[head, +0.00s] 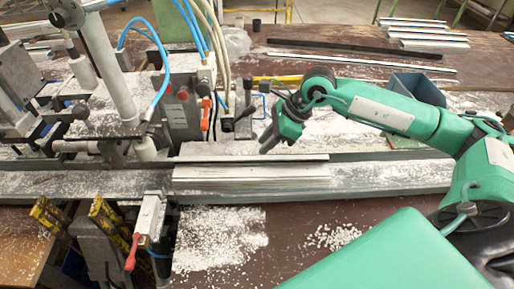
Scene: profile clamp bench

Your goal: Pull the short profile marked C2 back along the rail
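A short silver profile (250,173) lies lengthwise along the long grey rail (395,176), near the middle of the head view. No C2 marking is readable on it at this size. My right gripper (267,144) comes in from the right and points down and left. It appears just above and behind the profile's far edge, apart from it. Its fingertips are small and dark, so the gap between them is unclear. I see nothing held in it. My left gripper is not in view.
A clamp machine (180,95) with blue hoses and a red-handled lever (205,115) stands left of my gripper. A lower clamp with a red handle (132,252) sits at the front left. White chips litter the bench. A blue-grey bin (418,88) stands behind my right arm.

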